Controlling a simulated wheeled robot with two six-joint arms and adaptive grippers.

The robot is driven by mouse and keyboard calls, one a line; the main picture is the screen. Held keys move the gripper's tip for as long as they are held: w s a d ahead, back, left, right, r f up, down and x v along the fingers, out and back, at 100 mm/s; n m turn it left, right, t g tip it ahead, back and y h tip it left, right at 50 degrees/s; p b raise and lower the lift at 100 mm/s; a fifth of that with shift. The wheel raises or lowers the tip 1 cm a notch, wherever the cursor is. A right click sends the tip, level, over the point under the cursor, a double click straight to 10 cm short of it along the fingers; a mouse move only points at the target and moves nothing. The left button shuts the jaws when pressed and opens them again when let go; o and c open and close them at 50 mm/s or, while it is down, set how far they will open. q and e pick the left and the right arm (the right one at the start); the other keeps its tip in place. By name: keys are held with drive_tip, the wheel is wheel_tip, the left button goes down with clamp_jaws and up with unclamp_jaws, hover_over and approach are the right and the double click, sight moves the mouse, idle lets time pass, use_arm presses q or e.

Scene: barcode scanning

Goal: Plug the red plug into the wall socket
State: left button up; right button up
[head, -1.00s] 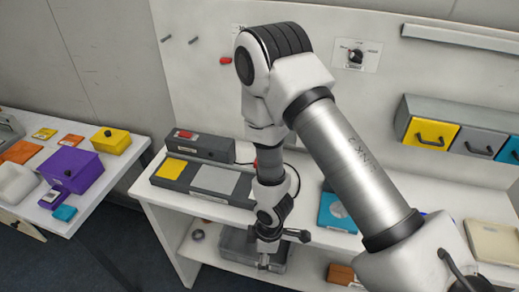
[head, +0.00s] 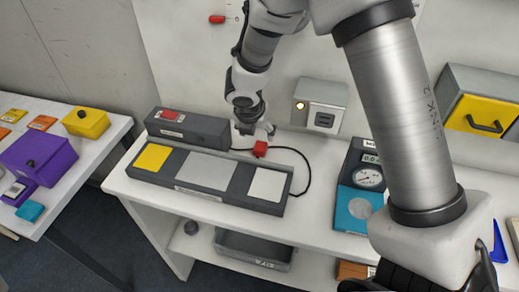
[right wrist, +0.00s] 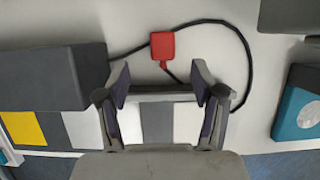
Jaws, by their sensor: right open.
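The red plug (head: 260,149) lies on the white bench behind the pad strip, with a black cable running from it. It also shows in the right wrist view (right wrist: 162,46), just beyond the fingertips and between their lines. My right gripper (head: 252,130) is open and empty, close above and beside the plug. In the right wrist view its two fingers (right wrist: 161,85) stand wide apart. The wall socket (head: 320,105) is a grey box on the wall, right of the gripper, with a lit lamp and a dark slotted face. My left gripper is out of view.
A dark box with a red top part (head: 187,127) stands left of the plug. A strip with yellow, grey and white pads (head: 208,180) lies in front. A teal gauge device (head: 360,190) stands to the right. My right arm covers much of the right side.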

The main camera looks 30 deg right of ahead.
sight(261, 144)
drive_tip(key=b+x, duration=0.1)
drive_tip(key=x, duration=0.2)
drive_tip(key=shift+s+a, duration=0.1)
drive_tip(key=shift+s, duration=0.1)
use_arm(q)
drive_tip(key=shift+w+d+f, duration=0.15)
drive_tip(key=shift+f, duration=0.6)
use_arm(e)
drive_tip(key=shift+w+f, duration=0.2)
drive_tip(key=shift+w, duration=0.05)
drive_tip(key=x, duration=0.5)
drive_tip(key=shift+s+d+b, duration=0.15)
drive_tip(key=shift+d+b, duration=0.1)
drive_tip(key=shift+b, duration=0.15)
drive_tip(key=shift+d+f, duration=0.1)
drive_tip(key=shift+f, duration=0.1)
drive_tip(key=shift+r, duration=0.2)
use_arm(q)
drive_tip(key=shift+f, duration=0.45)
use_arm(e)
drive_tip(key=c, duration=1.2)
